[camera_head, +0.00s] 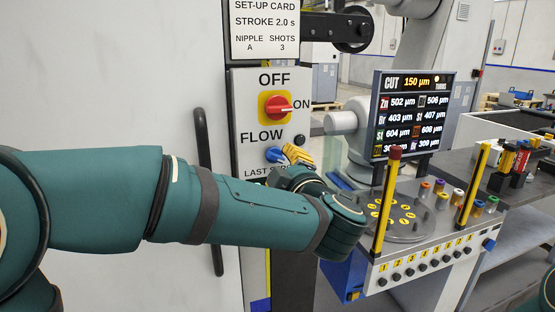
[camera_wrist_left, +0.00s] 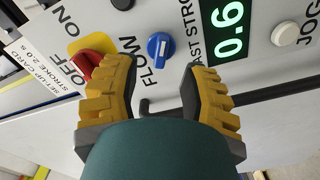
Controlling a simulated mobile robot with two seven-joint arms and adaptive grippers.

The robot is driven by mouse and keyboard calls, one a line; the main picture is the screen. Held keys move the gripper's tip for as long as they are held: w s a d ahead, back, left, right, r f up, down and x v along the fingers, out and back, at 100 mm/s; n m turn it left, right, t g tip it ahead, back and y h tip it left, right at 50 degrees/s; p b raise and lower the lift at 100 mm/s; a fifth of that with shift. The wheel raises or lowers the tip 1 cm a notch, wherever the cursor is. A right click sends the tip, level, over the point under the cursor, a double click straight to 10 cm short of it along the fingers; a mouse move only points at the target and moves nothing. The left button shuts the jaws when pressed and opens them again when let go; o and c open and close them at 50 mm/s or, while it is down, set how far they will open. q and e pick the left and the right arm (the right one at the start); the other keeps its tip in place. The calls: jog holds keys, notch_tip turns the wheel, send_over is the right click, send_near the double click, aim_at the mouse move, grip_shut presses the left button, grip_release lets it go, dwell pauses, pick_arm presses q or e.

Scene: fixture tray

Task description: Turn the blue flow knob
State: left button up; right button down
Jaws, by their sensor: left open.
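The blue flow knob (camera_wrist_left: 160,47) sits on the grey control panel beside the word FLOW, with a white pointer mark on its face. Whether the fingers touch the panel cannot be told. My right gripper is not in view.
A red switch on a yellow plate (camera_head: 277,107) sits above the knob, near one finger. A display reading 0.6 (camera_wrist_left: 228,32) and a white JOG button (camera_wrist_left: 285,34) are on the same panel. A fixture tray (camera_head: 425,225) with yellow-black posts and a screen (camera_head: 412,115) stand at right.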

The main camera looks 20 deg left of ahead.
pick_arm(q)
jog(key=v, duration=0.6)
jog(key=shift+s, duration=0.2)
jog(key=shift+d, duration=0.1)
jog(key=w+d+f+m+g+h, duration=0.1)
jog(key=w+f+m+h, duration=0.2)
jog(key=f, duration=0.6)
jog(key=w+f+m+h, duration=0.2)
jog(key=f+m+h, duration=0.15)
jog(key=f, duration=0.55)
jog(key=w+d+f+m+g+h, duration=0.1)
jog(key=w+f+m+h, duration=0.1)
jog(key=f+m, duration=0.5)
jog(key=s+f+m+g+h, duration=0.1)
jog(key=s+f+g+h, duration=0.15)
jog(key=f, duration=0.65)
jog(key=s+f+g+h, duration=0.15)
jog(key=s+f, duration=0.25)
jog(key=f, duration=0.4)
jog(key=s+a+f+m+g+h, duration=0.1)
jog(key=s+f+m+g, duration=0.2)
jog(key=s+f+g, duration=0.4)
jog(key=s+f, duration=0.4)
jog(key=s, duration=0.3)
jog(key=shift+a, duration=0.3)
